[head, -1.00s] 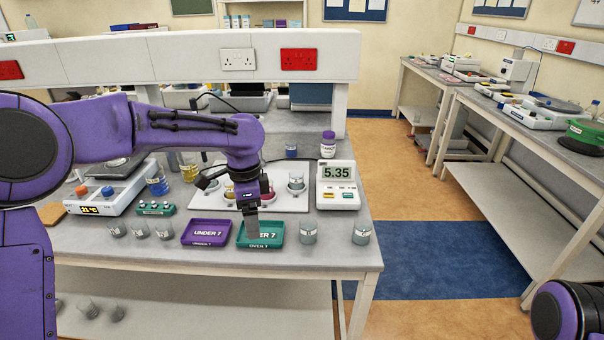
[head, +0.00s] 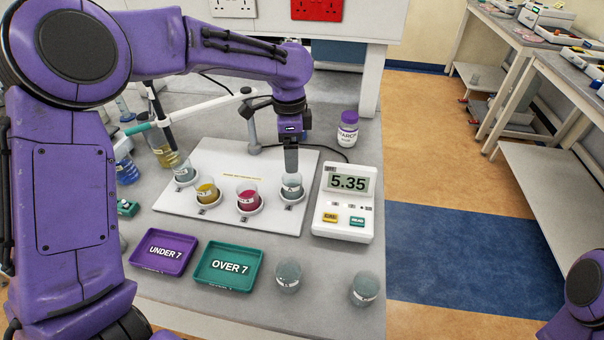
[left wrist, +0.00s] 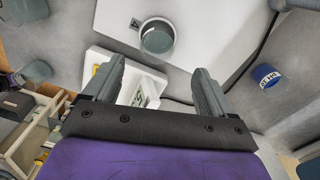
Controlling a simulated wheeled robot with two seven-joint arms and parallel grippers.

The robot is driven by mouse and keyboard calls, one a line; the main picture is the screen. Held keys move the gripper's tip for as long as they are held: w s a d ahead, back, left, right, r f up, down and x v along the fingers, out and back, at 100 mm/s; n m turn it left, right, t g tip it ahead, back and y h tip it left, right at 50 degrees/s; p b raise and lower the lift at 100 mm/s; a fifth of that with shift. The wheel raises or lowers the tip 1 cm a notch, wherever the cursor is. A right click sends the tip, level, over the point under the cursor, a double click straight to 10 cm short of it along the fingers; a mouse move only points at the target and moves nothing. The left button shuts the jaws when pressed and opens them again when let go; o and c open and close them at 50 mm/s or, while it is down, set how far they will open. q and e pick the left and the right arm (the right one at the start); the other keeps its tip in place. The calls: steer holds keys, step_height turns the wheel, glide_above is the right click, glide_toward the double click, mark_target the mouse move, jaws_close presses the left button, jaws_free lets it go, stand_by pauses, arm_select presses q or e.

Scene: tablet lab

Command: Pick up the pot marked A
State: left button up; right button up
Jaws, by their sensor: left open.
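A white board (head: 220,160) carries several small pots. The clear greyish pot (head: 292,188) at its right end stands upright. Its own letter is too small to read in the head view. My left gripper (head: 291,168) points down just above the right-end pot in the head view. Its jaws (left wrist: 158,72) are open and empty. My right gripper is not in view.
A meter reading 5.35 (head: 347,183) stands right of the board, a white bottle (head: 347,132) behind it. Purple UNDER 7 (head: 163,270) and green OVER 7 (head: 215,283) trays lie in front. Other pots include yellow (head: 207,193), pink (head: 248,196) and grey (head: 288,275). A probe arm (head: 205,108) overhangs the board's left.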

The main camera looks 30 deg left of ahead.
mark_target(293, 181)
arm_select(q)
steer(key=f, duration=0.3)
steer(key=f+p, duration=0.1)
steer(key=f, duration=0.6)
steer(key=shift+s+d+p, duration=0.2)
steer(key=shift+d+p, duration=0.05)
steer(key=shift+p, duration=0.15)
steer(key=shift+r, duration=0.1)
steer(key=c, duration=1.2)
